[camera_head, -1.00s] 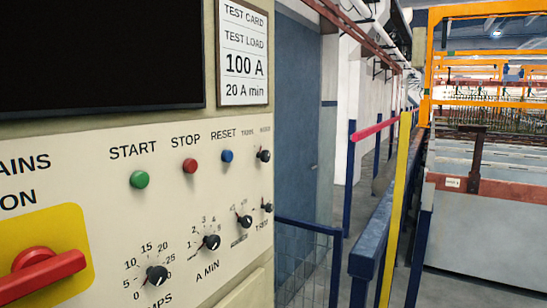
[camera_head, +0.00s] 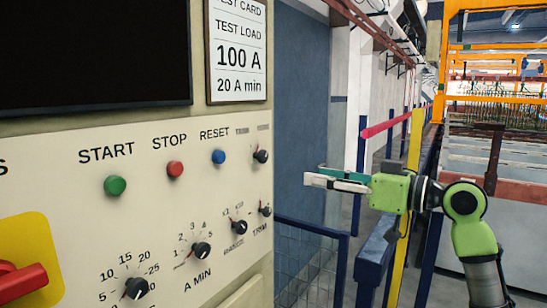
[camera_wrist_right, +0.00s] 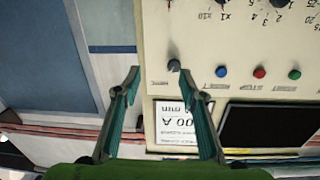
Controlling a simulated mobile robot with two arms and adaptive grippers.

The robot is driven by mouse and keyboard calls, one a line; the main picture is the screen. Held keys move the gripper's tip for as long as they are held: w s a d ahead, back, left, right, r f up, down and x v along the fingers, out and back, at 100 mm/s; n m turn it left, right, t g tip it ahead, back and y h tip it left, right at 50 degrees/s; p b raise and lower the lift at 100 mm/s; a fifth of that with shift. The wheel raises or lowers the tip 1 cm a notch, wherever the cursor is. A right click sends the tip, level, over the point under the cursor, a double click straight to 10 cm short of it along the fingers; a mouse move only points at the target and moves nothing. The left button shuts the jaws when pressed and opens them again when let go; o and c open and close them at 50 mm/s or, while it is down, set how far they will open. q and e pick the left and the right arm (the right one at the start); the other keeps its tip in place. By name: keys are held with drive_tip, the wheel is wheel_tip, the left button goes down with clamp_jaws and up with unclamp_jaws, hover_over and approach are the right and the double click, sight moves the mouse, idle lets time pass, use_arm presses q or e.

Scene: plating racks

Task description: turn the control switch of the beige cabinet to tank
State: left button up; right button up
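The beige cabinet (camera_head: 225,185) fills the left of the head view. A small black knob (camera_head: 261,156) sits at the upper right of its panel, right of the blue RESET button, with labels above too small to read. Which knob is the control switch cannot be read. My right gripper (camera_head: 311,176) is to the right of the panel, apart from it, pointing left. In the right wrist view the panel is upside down; my right gripper (camera_wrist_right: 162,71) is open and empty, and the knob (camera_wrist_right: 174,66) appears between its fingertips, beyond them. My left gripper is not in view.
START (camera_head: 115,186), STOP (camera_head: 175,169) and RESET (camera_head: 219,157) buttons line the panel, with several dials below, a red handle (camera_head: 22,281) at lower left and a dark screen (camera_head: 95,50) above. A blue railing (camera_head: 310,226) stands right of the cabinet.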

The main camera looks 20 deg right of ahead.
sight(265, 158)
wheel_tip(265, 158, up, 3)
drive_tip(key=s+a+n, duration=0.1)
drive_tip(key=s, duration=0.2)
drive_tip(key=shift+y, duration=0.4)
drive_tip(key=p+x, duration=0.6)
drive_tip(key=x, duration=0.7)
drive_tip(key=shift+a, duration=0.2)
drive_tip(key=shift+w+a+f, duration=0.2)
drive_tip(key=shift+w+a, duration=0.1)
drive_tip(key=shift+w, duration=0.1)
clamp_jaws()
